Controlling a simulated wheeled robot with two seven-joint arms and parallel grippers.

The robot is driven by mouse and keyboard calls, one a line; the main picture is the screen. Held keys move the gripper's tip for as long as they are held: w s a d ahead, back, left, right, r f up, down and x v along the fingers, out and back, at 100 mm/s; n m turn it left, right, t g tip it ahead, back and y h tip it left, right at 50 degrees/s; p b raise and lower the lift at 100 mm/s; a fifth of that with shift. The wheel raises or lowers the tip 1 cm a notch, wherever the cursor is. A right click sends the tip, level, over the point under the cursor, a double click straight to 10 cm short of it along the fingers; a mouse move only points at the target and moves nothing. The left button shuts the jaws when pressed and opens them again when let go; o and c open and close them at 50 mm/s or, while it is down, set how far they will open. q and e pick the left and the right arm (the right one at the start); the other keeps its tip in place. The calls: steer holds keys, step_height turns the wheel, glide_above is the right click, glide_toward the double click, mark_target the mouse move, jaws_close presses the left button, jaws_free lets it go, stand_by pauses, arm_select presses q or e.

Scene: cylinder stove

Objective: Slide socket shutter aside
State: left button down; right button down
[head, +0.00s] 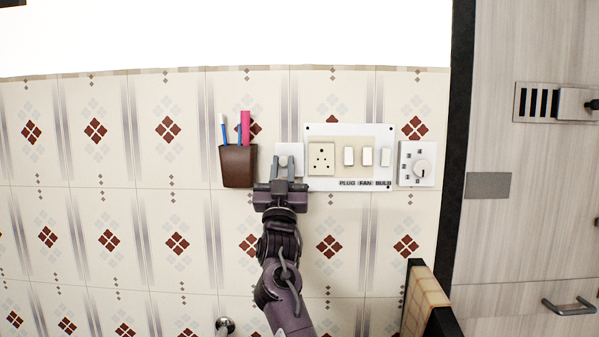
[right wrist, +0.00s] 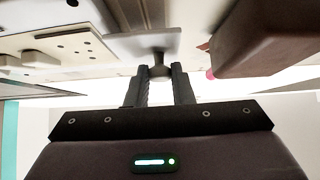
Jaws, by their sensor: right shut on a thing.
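The socket shutter (head: 289,149) is a small white square plate with a knob at its front, at the left edge of the white switch panel (head: 350,131). The socket (head: 321,157) on that panel is uncovered, and its holes show to the right of the shutter. My right gripper (head: 283,168) reaches up from below and is shut on the shutter's knob. In the right wrist view, its two dark fingers (right wrist: 162,85) are on either side of the knob (right wrist: 159,69), below the shutter plate (right wrist: 145,45). My left gripper is not in view.
A brown holder (head: 237,167) with brushes and a pink item hangs just left of the shutter, close to my gripper. Several switches (head: 366,156) and a regulator dial (head: 421,168) are to the right. A wooden board edge (head: 425,298) stands at lower right.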

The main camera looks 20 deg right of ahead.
steer(key=c, duration=1.5)
jaws_free()
steer(key=shift+a, duration=0.2)
steer(key=shift+o, duration=1.1)
steer(key=shift+w+a, duration=0.15)
steer(key=shift+s+f, duration=0.2)
steer(key=shift+f, duration=0.1)
steer(key=b+v, duration=0.4)
steer(key=v, duration=0.3)
